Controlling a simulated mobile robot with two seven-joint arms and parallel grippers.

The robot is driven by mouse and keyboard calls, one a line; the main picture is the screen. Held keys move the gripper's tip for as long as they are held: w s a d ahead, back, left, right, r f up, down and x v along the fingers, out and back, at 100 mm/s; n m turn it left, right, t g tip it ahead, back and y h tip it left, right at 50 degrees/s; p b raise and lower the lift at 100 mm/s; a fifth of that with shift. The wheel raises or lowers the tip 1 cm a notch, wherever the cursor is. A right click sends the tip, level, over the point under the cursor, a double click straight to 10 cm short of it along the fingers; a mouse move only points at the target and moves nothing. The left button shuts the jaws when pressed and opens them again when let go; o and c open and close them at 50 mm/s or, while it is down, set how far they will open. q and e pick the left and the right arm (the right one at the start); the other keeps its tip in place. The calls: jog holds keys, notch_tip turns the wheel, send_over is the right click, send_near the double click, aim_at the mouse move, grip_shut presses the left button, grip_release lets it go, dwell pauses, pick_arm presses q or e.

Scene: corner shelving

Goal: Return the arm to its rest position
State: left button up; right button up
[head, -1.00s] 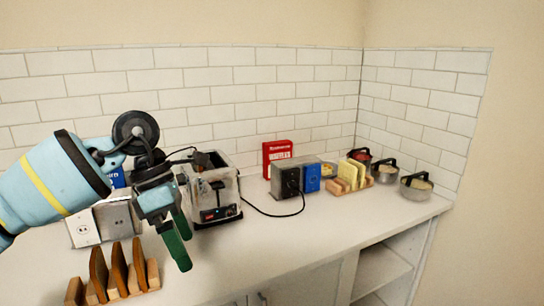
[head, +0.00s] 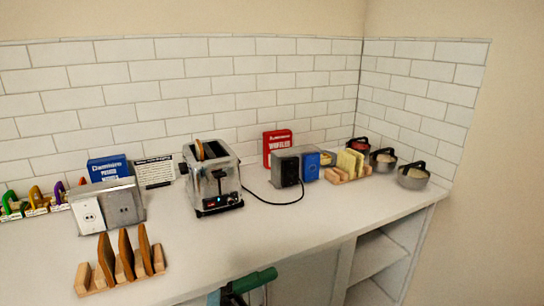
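My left gripper (head: 252,282) shows only in part at the bottom edge of the head view, in front of the counter's front edge. Its green finger points right, and the rest of the gripper and arm are cut off, so I cannot tell whether it is open or holds anything. My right gripper is out of view. The silver toaster (head: 217,188) stands on the counter with brown bread showing in its top and a small blue light on its front. The gripper is well apart from the toaster.
A wooden rack (head: 97,286) with brown slices stands at front left on the white counter (head: 290,225). A metal outlet box (head: 108,207), blue box (head: 109,169), red box (head: 278,147), yellow-slice rack (head: 348,172) and metal pots (head: 413,180) stand farther back. The counter's middle front is clear.

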pick_arm(q)
jog(key=s+a+f+n+t+y, duration=0.3)
jog(key=a+f+n+t+y, duration=0.4)
jog(key=f+n, duration=0.4)
jog(key=s+a+f+n+t+y, duration=0.2)
jog(key=a+f+n+t+y, duration=0.3)
jog(key=f+n+y, duration=0.6)
jog(key=s+a+f+n+g+y, duration=0.1)
jog(key=s+a+f+n+g, duration=0.2)
jog(key=s+f, duration=0.3)
jog(key=s+a+f+n+g+y, duration=0.1)
jog(key=s+a+f+n+g, duration=0.3)
jog(key=s, duration=1)
notch_tip(320, 180, down, 3)
jog(key=shift+a+r+n+p, duration=0.1)
jog(key=shift+a+n+p, duration=0.35)
jog(key=shift+a+n, duration=0.65)
jog(key=shift+d+y, duration=0.15)
jog(key=shift+y, duration=0.15)
